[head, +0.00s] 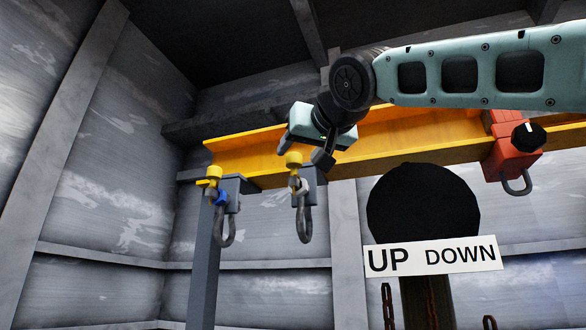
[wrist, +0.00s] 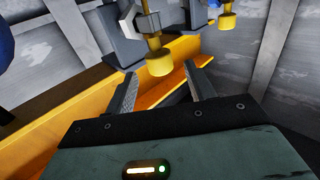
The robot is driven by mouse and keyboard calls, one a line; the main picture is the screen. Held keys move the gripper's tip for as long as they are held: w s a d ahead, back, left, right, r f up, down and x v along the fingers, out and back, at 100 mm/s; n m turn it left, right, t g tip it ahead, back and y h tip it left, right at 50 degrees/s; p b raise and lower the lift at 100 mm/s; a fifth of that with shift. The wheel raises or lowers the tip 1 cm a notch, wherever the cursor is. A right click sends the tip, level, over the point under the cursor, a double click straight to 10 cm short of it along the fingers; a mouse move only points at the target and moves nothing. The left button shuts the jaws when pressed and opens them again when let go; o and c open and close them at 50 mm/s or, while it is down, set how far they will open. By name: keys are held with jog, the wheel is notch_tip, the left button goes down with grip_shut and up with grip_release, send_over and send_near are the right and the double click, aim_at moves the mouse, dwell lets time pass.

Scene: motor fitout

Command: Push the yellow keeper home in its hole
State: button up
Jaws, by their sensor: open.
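A yellow keeper (head: 294,159) with a round head stands at the second shackle (head: 304,217), by a grey bracket under the yellow beam. In the wrist view a yellow keeper head (wrist: 159,63) shows between and just beyond my fingertips, on a brass-coloured stem. My gripper (head: 318,152) is open and empty, just right of and close to the keeper. I cannot tell whether it touches. Another yellow keeper (head: 213,172) with a blue collar sits at the left shackle (head: 225,226); a second yellow head (wrist: 227,21) shows in the wrist view. The hole is not clearly visible.
The yellow beam (head: 400,143) runs across behind my gripper. A red clamp (head: 509,160) with a black knob is on it at right. A grey post (head: 205,270) stands at left. An UP DOWN sign (head: 432,257) and chains hang at lower right. Grey panelled walls surround.

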jog(key=b+v, duration=0.3)
jog(key=v, duration=0.8)
jog(key=shift+s+b, duration=0.4)
jog(key=shift+s, duration=0.05)
jog(key=shift+a+f, duration=0.1)
jog(key=w+a+f+n+g+h, duration=0.1)
jog(key=a+f+g, duration=0.15)
jog(key=f, duration=1.05)
jog(key=w+a+f+n+g+h+b, duration=0.1)
jog(key=f+g, duration=0.2)
jog(key=f, duration=1)
jog(key=a+f+n+g, duration=0.1)
jog(key=a+f+g, duration=0.15)
jog(key=f, duration=0.95)
jog(key=s+d+f+g+h, duration=0.1)
jog(key=s+d+f+g, duration=0.2)
jog(key=s+f, duration=0.3)
jog(key=s+d+f+g+h, duration=0.1)
jog(key=s+d+f, duration=0.5)
jog(key=f, duration=0.9)
jog(key=s+d+f+g+h, duration=0.2)
jog(key=s+d+f+g, duration=0.2)
jog(key=f, duration=0.7)
jog(key=shift+s+d+g+b, duration=0.3)
jog(key=shift+s+d+b, duration=0.25)
jog(key=shift+s, duration=0.4)
jog(key=shift+f, duration=0.1)
